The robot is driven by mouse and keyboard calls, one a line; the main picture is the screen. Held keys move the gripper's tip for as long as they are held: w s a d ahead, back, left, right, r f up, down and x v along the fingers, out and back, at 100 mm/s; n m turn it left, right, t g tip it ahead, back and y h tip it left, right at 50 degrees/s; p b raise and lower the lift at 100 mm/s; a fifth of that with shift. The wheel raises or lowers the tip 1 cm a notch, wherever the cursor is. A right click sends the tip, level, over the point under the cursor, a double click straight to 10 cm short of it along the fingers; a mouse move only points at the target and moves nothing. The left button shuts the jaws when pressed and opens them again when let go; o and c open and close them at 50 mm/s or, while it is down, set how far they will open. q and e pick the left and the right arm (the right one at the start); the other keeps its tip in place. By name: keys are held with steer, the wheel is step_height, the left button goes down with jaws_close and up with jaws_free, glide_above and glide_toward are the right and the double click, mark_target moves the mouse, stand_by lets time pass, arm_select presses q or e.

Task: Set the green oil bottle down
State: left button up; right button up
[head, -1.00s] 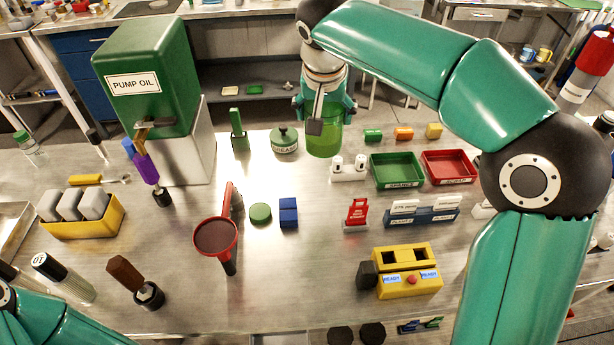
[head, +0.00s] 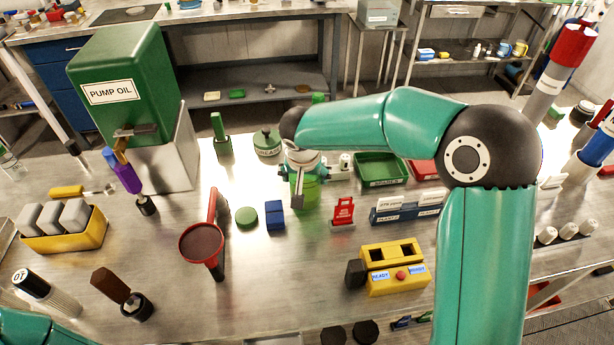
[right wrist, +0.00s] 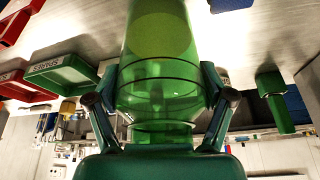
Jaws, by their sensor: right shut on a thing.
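The green oil bottle (head: 308,194) is a clear green cylinder, upright over the middle of the bench, just right of the blue block (head: 275,215). My right gripper (head: 302,174) is shut on it near its top, with the arm reaching in from the right. In the right wrist view the bottle (right wrist: 158,35) fills the middle, and the gripper's fingers (right wrist: 160,92) press on both its sides.
The red sign (head: 343,212) stands right of the bottle, with the green tray (head: 381,169) behind it. The green disc (head: 247,217) and red funnel (head: 203,243) are to the left. The yellow box (head: 396,270) is in front. Bare bench lies in front of the blue block.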

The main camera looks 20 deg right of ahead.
steer(key=shift+f, duration=0.3)
steer(key=shift+f, duration=0.1)
steer(key=o, duration=1.6)
steer(key=shift+o, duration=0.2)
